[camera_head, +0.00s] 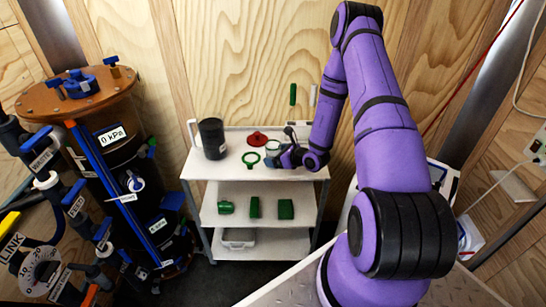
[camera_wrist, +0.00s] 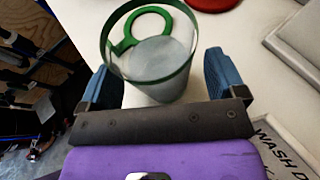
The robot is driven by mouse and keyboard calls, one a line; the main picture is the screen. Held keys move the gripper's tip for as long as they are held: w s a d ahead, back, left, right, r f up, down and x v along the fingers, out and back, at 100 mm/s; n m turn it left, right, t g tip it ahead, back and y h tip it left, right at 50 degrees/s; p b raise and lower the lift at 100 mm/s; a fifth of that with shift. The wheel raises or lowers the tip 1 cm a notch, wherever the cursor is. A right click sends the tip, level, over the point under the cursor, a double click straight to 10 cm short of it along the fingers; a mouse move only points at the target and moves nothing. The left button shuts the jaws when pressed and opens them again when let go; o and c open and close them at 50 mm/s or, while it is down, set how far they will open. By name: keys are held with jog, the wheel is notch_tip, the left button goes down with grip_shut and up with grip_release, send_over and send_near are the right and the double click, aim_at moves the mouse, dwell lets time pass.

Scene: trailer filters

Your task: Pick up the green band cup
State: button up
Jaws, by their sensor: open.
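The green band cup (camera_wrist: 165,75) is a clear, greyish tapered cup with a green band round its rim. In the wrist view it stands between the two blue fingers of my gripper (camera_wrist: 160,82), with a finger on either side. My gripper is open; I cannot tell whether either finger touches the cup. In the head view the cup (camera_head: 273,147) is small and partly hidden by my gripper (camera_head: 279,159) on the cart's top shelf.
A green ring with a handle (camera_head: 250,159) lies left of the cup. A red disc (camera_head: 257,139) lies behind, and a black container (camera_head: 212,138) stands farther left. Several green items sit on the middle shelf (camera_head: 270,209). A brown tank (camera_head: 105,115) stands at left.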

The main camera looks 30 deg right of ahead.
jog(key=shift+w+a+f, duration=0.1)
jog(key=shift+w+f, duration=0.05)
jog(key=shift+w, duration=0.15)
jog(key=c, duration=1.1)
